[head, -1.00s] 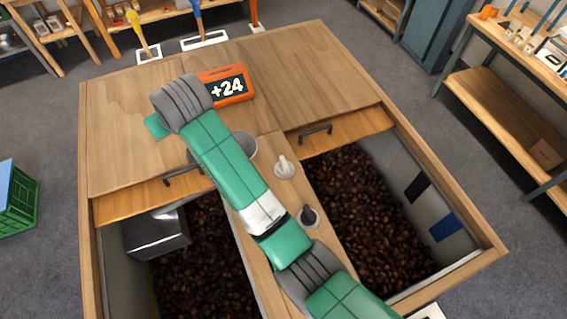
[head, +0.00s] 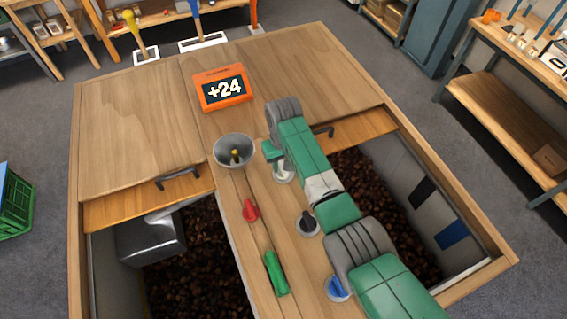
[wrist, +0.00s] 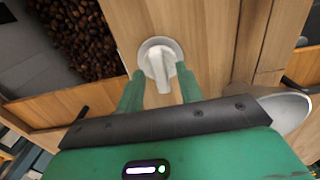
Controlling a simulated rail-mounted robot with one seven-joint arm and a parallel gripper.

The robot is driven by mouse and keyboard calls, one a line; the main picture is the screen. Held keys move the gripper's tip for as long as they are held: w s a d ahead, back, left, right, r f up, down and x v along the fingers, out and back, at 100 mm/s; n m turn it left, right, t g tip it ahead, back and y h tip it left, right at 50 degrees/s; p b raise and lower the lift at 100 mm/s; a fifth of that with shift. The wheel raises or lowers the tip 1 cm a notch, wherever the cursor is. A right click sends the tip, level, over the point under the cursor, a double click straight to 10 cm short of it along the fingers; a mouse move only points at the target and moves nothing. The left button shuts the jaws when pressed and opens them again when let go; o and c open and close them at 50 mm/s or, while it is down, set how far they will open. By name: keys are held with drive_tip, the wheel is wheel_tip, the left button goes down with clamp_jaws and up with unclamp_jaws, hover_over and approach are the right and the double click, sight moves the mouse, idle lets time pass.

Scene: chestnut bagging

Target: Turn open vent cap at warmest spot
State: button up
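A white vent cap (head: 284,174) with a raised handle is set in the wooden middle strip; it also shows in the wrist view (wrist: 160,60). My gripper (wrist: 158,86) is open over it, with one green finger on each side of the handle; I cannot tell whether they touch it. In the head view my gripper (head: 273,153) partly covers this cap. A black cap (head: 307,222) and a blue cap (head: 338,288) sit further along the strip, partly beside my arm.
A metal bowl (head: 234,152) with a small probe-like piece stands left of the white cap. A red marker (head: 250,210) and a green piece (head: 276,272) lie on the strip. Open bins of chestnuts (head: 200,260) flank it. Sliding wooden lids (head: 140,130) cover the far part.

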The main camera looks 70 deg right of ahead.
drive_tip(key=shift+f, duration=0.35)
drive_tip(key=shift+c, duration=0.3)
clamp_jaws()
